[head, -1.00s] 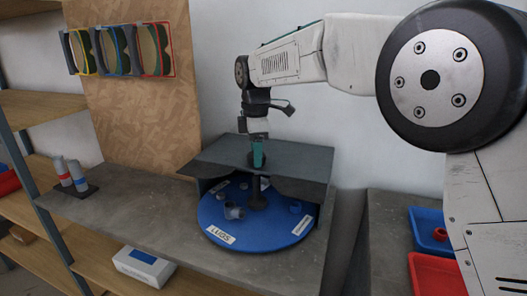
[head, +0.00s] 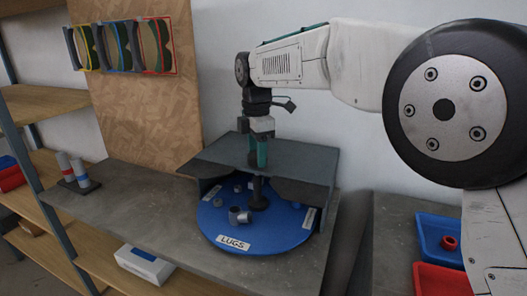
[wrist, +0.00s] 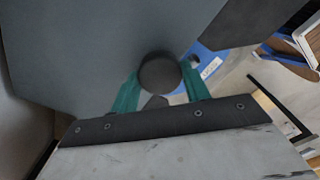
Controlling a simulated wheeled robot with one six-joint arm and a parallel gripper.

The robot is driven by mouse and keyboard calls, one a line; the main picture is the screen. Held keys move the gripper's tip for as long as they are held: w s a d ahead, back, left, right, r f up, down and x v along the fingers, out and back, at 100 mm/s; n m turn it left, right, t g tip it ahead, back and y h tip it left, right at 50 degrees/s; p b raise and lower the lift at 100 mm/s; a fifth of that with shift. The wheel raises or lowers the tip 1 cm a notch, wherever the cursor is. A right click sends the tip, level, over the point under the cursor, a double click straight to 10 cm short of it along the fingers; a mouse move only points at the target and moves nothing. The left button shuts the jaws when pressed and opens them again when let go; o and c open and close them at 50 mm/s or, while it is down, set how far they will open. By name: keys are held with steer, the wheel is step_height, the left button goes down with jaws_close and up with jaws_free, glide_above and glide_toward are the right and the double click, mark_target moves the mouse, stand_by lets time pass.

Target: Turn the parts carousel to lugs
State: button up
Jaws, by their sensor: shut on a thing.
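The parts carousel (head: 265,240) is a round blue disc on the grey bench, partly under a dark grey cover (head: 285,158). Its "LUGS" label (head: 233,243) faces the front, slightly left of the disc's middle. Another label (head: 309,218) is at its right edge, too oblique to read. A dark central post ends in a round black knob (wrist: 160,73), seen in the wrist view. My gripper (head: 259,165) points down over the cover, its green fingers on either side of the knob and shut on it. The back of the disc is hidden under the cover.
Grey ring-shaped parts (head: 239,216) sit on the disc. Two grey cylinders on a dark stand (head: 80,185) are at the bench's left. Red (head: 440,278) and blue bins (head: 432,232) are at the right. Framed pieces (head: 120,47) hang on the back board.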

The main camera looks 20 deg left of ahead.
steer(key=shift+r, duration=0.2)
steer(key=o, duration=1.4)
steer(key=shift+f, duration=0.1)
step_height(320, 180, up, 8)
steer(key=shift+f, duration=0.1)
